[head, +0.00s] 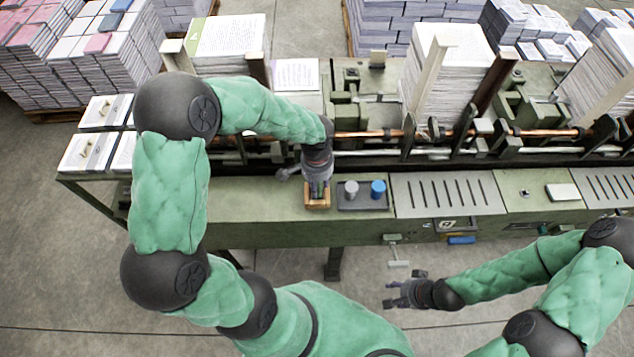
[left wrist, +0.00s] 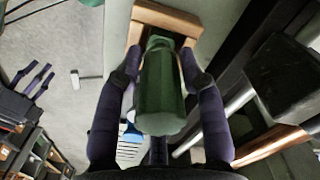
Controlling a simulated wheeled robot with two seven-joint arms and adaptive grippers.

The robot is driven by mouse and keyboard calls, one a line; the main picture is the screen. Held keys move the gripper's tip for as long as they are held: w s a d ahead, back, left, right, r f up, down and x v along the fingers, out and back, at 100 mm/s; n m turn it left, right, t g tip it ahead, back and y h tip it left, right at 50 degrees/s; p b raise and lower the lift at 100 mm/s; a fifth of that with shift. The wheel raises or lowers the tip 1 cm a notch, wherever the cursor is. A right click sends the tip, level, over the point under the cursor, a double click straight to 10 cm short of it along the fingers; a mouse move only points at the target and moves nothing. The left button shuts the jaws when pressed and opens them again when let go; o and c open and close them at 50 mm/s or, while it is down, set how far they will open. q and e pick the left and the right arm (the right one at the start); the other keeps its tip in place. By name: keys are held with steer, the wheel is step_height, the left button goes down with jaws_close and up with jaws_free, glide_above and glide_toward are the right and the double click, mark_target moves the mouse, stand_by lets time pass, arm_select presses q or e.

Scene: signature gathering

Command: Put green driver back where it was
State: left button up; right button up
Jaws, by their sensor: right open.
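The green driver (left wrist: 162,95) shows in the left wrist view, its handle pointing toward the camera. Its far end is at the opening of a small wooden holder (left wrist: 168,18); how deep it sits is hidden. My left gripper (left wrist: 161,58) has a finger on each side of the handle, closed in on it. My right gripper (head: 392,292) is open and empty, in front of the machine's front edge.
A dark tray with a grey knob (head: 351,188) and a blue knob (head: 378,188) stands just right of the holder. A slotted metal plate (head: 445,195) lies further right. Paper stacks (head: 445,75) and a copper-coloured rod (head: 365,134) are behind.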

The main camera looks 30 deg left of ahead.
arm_select(q)
steer(key=shift+o, duration=0.4)
steer(key=shift+r, duration=0.2)
steer(key=shift+r, duration=0.35)
step_height(320, 180, up, 11)
steer(key=shift+r+p, duration=0.2)
steer(key=shift+p, duration=0.55)
